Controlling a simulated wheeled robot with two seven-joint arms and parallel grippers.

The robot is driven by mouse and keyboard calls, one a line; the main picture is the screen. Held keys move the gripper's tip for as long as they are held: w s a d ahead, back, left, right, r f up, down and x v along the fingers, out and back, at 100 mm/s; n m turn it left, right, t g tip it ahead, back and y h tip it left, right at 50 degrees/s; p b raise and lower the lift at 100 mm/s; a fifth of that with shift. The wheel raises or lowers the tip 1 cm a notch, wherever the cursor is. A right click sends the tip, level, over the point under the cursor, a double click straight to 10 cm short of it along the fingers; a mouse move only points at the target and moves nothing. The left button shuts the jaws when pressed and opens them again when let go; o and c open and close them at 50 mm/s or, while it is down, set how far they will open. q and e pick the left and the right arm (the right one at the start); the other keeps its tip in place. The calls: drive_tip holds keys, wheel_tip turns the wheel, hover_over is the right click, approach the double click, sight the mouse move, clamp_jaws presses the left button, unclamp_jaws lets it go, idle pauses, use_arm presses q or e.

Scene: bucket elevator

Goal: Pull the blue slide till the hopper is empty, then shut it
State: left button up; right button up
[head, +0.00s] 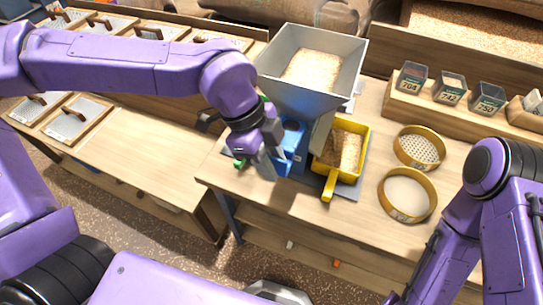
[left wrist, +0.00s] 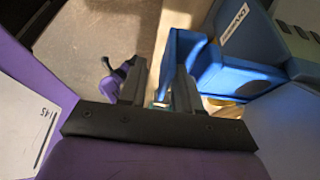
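The grey hopper (head: 345,78) stands on the bench with pale grain (head: 313,70) inside it. The blue slide (head: 293,140) shows below it, partly hidden by my left gripper. In the left wrist view the blue part (left wrist: 248,45) carries a white label, and a blue loop-like handle (left wrist: 178,48) stands out on its left. My left gripper (head: 262,165) is beside the blue part. Its fingers (left wrist: 160,88) are apart with a gap between them; the right finger overlaps the handle in the picture, and I cannot tell whether they touch. My right gripper is out of view.
Labelled cups (head: 449,88) stand in a wooden rack behind. The floor shows in front.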

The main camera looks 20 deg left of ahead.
use_arm(q)
drive_tip(key=v, duration=1)
drive_tip(key=shift+r+b, duration=0.25)
drive_tip(key=shift+b, duration=0.2)
drive_tip(key=shift+a, duration=0.15)
